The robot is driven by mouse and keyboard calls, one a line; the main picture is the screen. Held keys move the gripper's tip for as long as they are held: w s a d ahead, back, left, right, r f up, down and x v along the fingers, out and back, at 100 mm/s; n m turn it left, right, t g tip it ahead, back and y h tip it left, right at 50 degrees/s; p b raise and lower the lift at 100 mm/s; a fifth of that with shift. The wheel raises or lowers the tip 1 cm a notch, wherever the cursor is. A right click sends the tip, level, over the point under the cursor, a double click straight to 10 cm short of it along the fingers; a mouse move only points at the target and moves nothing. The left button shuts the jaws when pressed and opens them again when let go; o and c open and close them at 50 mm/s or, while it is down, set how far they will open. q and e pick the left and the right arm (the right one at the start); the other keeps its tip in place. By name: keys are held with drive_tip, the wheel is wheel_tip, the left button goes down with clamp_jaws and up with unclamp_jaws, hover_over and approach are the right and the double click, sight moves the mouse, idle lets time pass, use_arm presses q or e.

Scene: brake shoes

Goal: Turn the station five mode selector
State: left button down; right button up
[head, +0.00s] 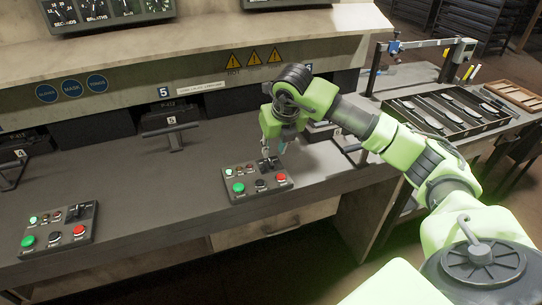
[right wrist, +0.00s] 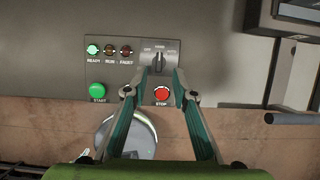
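The control panel (head: 243,196) under my right gripper lies on the grey bench, right of the number 5 signs. In the right wrist view the panel (right wrist: 120,73) shows a black mode selector knob (right wrist: 159,62), its pointer roughly upright. My right gripper (right wrist: 161,72) points at the selector, with its fingertips apart on either side of the knob and a gap showing on both sides. Whether a fingertip touches the panel cannot be told. In the head view the right gripper (head: 269,158) partly hides the selector. My left gripper is out of view.
The panel also carries a green start button (right wrist: 97,91), a red stop button (right wrist: 161,93) and small lamps, with READY lit green. Another panel (head: 58,240) lies at the left. A tray of parts (head: 450,112) stands at the right. The bench between the panels is clear.

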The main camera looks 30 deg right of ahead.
sight(270, 161)
drive_tip(key=p+x, duration=0.1)
drive_tip(key=x, duration=0.5)
drive_tip(key=shift+w+f, duration=0.15)
drive_tip(key=shift+f, duration=0.1)
clamp_jaws()
